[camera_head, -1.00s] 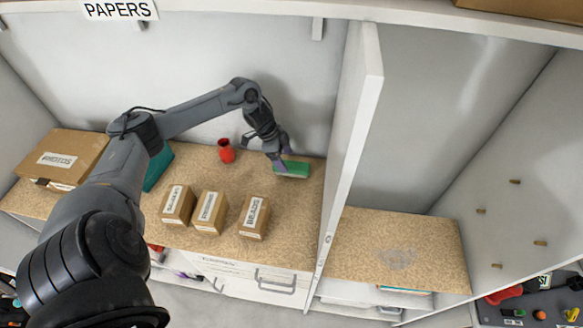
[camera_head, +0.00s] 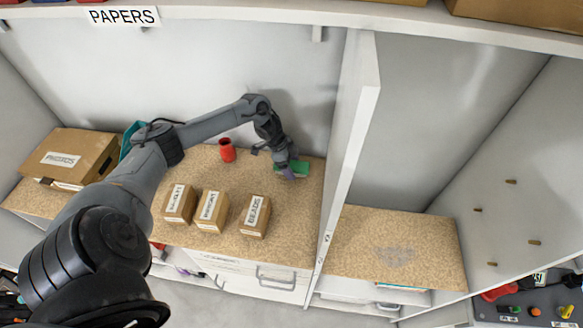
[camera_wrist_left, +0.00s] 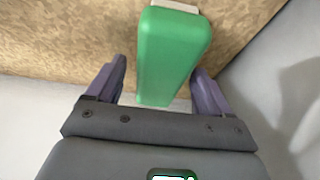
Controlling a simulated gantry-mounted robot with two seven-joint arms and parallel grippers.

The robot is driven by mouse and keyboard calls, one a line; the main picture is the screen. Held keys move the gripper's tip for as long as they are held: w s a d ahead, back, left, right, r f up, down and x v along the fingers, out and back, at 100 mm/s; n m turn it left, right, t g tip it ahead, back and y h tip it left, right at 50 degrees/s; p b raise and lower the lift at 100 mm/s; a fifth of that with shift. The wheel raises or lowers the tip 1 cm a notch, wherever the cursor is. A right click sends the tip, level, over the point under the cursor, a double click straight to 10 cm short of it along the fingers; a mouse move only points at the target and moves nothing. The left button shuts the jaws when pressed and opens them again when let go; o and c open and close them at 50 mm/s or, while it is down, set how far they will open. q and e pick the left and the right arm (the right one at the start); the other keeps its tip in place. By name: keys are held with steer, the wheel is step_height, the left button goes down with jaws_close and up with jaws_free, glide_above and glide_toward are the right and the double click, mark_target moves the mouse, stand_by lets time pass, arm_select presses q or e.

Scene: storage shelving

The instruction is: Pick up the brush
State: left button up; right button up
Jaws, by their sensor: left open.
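The green brush (camera_head: 301,167) lies on the speckled counter near the white divider, partly hidden behind my left gripper (camera_head: 289,174). In the left wrist view the brush (camera_wrist_left: 172,50) is a long green block with a pale strip at its far end. The purple fingers of the open left gripper stand on either side of it. The right finger is close to the brush's side, and I cannot tell whether they touch. There is a clear gap at the left finger. My right gripper is not in view.
A red vase (camera_head: 227,151) stands left of the gripper. Three small labelled boxes, one of them the nearest box (camera_head: 255,216), stand towards the counter's front edge. A white divider (camera_head: 347,150) rises just right of the brush. A larger box (camera_head: 68,158) sits at far left.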

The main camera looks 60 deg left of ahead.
arm_select(q)
steer(key=shift+f, duration=0.25)
stand_by(0.4)
steer(key=c, duration=1.1)
